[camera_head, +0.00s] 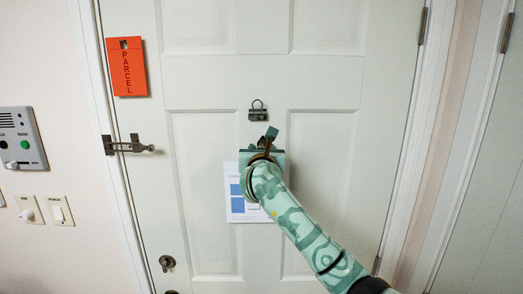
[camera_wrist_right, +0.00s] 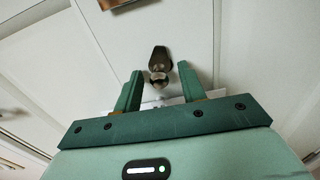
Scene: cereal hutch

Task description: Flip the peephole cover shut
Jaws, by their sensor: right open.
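My right gripper (camera_head: 266,140) is in front of the upper middle of the white door (camera_head: 215,75) and covers part of it. In the right wrist view, the right gripper (camera_wrist_right: 157,88) is open, its two green fingers apart. A dark, drop-shaped metal piece with a rounder, shinier part (camera_wrist_right: 159,63) lies ahead between the fingertips; it looks like the peephole and its raised cover. I cannot tell whether a finger touches it. In the head view, the gripper mostly hides that spot. My left gripper is not in view.
A dark metal fitting with a loop (camera_head: 258,113) is above the gripper. A white sheet with blue blocks (camera_head: 235,206) hangs below it.

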